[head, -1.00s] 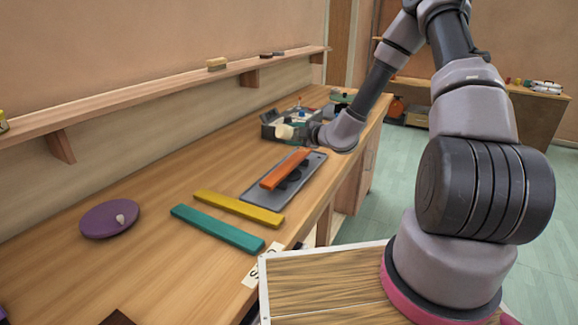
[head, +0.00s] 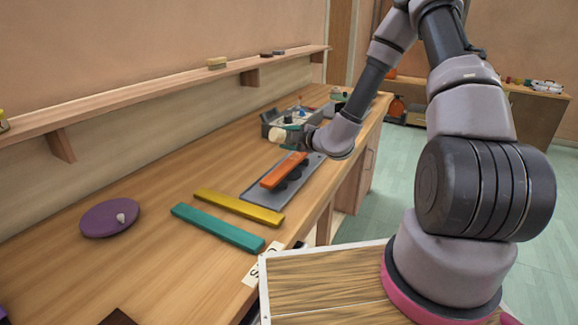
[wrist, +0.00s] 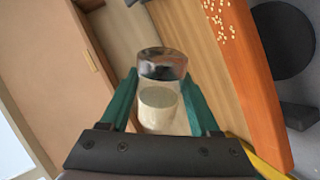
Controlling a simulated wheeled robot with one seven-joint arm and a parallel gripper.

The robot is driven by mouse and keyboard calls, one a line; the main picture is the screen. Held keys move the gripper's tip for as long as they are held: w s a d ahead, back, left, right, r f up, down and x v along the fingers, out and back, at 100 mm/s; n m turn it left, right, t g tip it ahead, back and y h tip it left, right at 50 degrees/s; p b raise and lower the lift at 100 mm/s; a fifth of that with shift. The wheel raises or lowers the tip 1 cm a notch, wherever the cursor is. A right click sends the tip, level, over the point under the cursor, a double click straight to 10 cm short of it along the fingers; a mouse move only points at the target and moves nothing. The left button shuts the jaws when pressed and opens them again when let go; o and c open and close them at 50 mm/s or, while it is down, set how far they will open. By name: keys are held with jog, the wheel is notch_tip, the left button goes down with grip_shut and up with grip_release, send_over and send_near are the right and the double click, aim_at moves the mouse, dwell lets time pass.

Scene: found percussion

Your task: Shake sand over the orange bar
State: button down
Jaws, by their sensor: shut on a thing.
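My gripper (wrist: 160,108) is shut on a glass sand shaker (wrist: 162,65), with pale sand inside, in the wrist view. In the head view the shaker (head: 276,135) shows as a small pale shape at the end of my arm, tilted, above the bench. The orange bar (head: 285,171) lies on dark supports on a grey tray (head: 256,189), below and near my gripper. In the wrist view the orange bar (wrist: 250,90) is at the right, with pale grains scattered on its upper part.
A yellow bar (head: 238,207) and a teal bar (head: 216,228) lie on the bench nearer me. An open box (head: 268,117) with several items stands behind my gripper. Bare wood lies left of the bars.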

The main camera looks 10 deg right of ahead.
jog(key=shift+s+a, duration=0.8)
jog(key=shift+s, duration=0.25)
jog(key=shift+s+a, duration=0.8)
jog(key=shift+s, duration=0.3)
jog(key=shift+s+a, duration=0.8)
jog(key=shift+s, duration=0.25)
jog(key=shift+s+a+r+n+h, duration=0.15)
jog(key=shift+r+n+h, duration=0.35)
jog(key=shift+n, duration=0.6)
jog(key=shift+r+n+t+h, duration=0.35)
jog(key=shift+n+h, duration=0.2)
jog(key=shift+n, duration=0.45)
jog(key=shift+r+n+t+h, duration=0.3)
jog(key=shift+n+h, duration=0.2)
jog(key=shift+n, duration=0.5)
jog(key=shift+r+n+t+h, duration=0.35)
jog(key=shift+n+h, duration=0.2)
jog(key=shift+n, duration=0.45)
